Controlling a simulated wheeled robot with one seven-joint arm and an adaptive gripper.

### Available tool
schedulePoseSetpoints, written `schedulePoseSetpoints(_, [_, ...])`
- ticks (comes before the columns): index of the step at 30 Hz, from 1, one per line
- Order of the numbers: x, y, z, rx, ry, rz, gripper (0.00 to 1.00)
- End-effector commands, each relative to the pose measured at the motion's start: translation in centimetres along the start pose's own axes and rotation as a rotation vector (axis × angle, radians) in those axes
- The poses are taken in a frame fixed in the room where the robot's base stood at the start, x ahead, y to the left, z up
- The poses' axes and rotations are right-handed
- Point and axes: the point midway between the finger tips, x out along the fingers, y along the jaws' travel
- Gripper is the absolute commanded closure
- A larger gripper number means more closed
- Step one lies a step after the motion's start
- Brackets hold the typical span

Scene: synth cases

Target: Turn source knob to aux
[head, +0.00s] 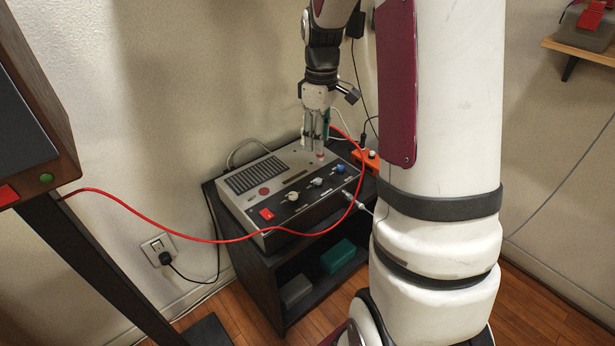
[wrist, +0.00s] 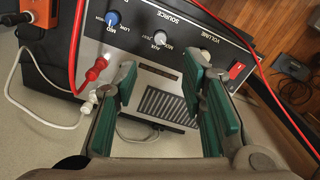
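The source knob (wrist: 160,38) is a small pale grey knob on the dark front panel of a grey device (head: 255,166). It sits between the blue knob (wrist: 112,18) and the cream volume knob (wrist: 193,54). In the head view the source knob (head: 316,182) is also the middle knob. AUX and MIC labels show near it in the wrist view; where its pointer aims is too small to tell. My gripper (wrist: 159,80) is open and empty, pointing down. In the head view my gripper (head: 317,142) is above the device's back right part, behind the knob row.
A red cable (head: 205,240) loops across the device's front. A red plug (wrist: 97,69) and white plug (wrist: 88,104) stand near my left finger. A red switch (head: 266,214) is at the panel's left end. A metal plug (head: 350,198) sticks out in front.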

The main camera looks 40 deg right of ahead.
Motion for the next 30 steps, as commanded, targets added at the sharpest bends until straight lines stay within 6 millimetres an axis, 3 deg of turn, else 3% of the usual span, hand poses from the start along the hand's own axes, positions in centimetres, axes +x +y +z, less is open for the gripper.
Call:
schedulePoseSetpoints(12, [8.1, -0.1, 0.0, 0.001, -0.002, -0.003, 0.62])
schedulePoseSetpoints(18, [11.1, -0.1, 0.0, 0.001, -0.001, -0.002, 0.62])
schedulePoseSetpoints(24, [12.5, -0.1, 0.0, 0.001, 0.0, 0.0, 0.62])
schedulePoseSetpoints(30, [12.7, -0.1, 0.0, 0.001, 0.0, 0.0, 0.62])
